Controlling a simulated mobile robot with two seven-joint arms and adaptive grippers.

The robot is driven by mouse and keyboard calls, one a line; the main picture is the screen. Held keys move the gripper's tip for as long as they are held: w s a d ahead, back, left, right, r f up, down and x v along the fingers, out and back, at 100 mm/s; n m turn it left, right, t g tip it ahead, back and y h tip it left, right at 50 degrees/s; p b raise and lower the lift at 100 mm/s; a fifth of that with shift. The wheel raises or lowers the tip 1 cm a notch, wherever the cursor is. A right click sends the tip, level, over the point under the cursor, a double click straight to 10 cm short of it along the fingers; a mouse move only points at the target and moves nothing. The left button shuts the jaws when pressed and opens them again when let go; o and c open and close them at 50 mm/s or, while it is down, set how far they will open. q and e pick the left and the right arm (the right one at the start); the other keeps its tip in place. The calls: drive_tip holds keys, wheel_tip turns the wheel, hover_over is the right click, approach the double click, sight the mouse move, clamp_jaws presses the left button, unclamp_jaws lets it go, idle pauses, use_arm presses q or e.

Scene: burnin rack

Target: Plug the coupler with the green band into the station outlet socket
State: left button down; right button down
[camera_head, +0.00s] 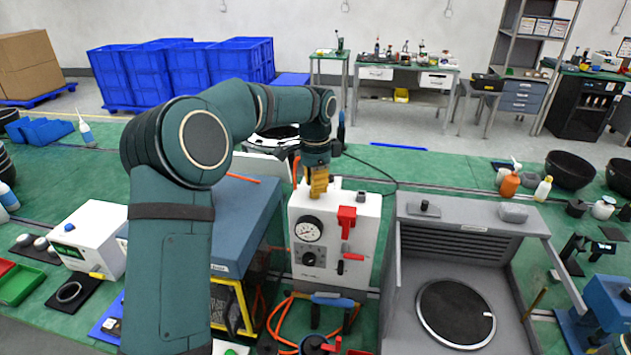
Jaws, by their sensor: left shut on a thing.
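The white station box (305,266) stands upright at the middle, with a round gauge, a dark knob and red valve handles on its front. My left gripper (319,188) points down over the top of this box, near its left half. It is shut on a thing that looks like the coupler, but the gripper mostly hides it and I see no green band. I cannot tell whether the held part touches the box. The outlet socket cannot be made out. My right gripper is not in view.
An orange hose (296,168) shows beside my left gripper, and more orange hose lies below the box. A red valve handle (347,215) sticks out close to the right. A grey open chamber (415,290) stands to the right, and a blue-topped case (238,250) to the left.

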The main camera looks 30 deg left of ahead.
use_arm(q)
drive_tip(key=c, duration=0.9)
unclamp_jaws()
wheel_tip(320, 180, up, 12)
drive_tip(key=shift+r, duration=0.1)
